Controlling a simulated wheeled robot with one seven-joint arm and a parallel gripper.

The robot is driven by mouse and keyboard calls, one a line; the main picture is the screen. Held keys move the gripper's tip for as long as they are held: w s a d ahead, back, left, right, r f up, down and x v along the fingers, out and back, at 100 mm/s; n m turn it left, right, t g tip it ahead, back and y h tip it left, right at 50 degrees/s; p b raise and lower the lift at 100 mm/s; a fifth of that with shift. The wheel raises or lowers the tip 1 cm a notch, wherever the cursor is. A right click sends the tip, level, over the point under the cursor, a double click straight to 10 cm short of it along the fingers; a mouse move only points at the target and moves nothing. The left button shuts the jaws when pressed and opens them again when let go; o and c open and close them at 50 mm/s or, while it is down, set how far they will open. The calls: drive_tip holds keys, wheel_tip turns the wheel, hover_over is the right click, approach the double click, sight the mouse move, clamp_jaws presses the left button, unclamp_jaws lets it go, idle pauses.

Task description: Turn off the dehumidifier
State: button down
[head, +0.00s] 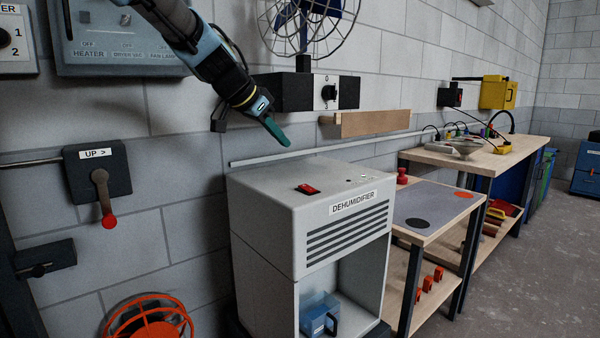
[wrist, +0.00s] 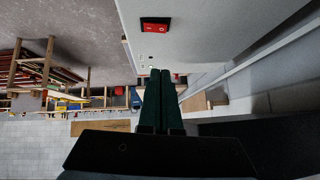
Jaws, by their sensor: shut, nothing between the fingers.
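The dehumidifier (head: 262,225) is a light grey box with a label and dark vent slots on its front. A red rocker switch (head: 307,189) sits on its top; the switch also shows in the wrist view (wrist: 155,24), with white marks on it. I cannot tell which way it is tipped. My gripper (head: 277,136) has green fingers and is shut and empty, above and behind the switch, apart from it. Its shut fingers (wrist: 161,80) also show in the wrist view. A blue container (head: 319,312) stands in the dehumidifier's open lower bay.
A fan (head: 306,20) on a black box with a knob (head: 328,92) is behind the dehumidifier. A wooden ledge (head: 372,123) is on the wall. A low table (head: 437,206) stands close on the right. A lever box (head: 98,170) is on the left wall.

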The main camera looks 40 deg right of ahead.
drive_tip(key=shift+f, duration=0.1)
drive_tip(key=p, duration=0.3)
hover_over(307, 188)
drive_tip(key=a, duration=0.1)
drive_tip(key=f, duration=0.6)
drive_tip(key=shift+w+a+f, duration=0.2)
drive_tip(key=shift+w+f, duration=0.05)
drive_tip(key=shift+w, duration=0.15)
drive_tip(key=f, duration=0.3)
drive_tip(key=shift+w+d+f, duration=0.1)
drive_tip(key=shift+w+f, duration=0.15)
drive_tip(key=shift+f, duration=0.45)
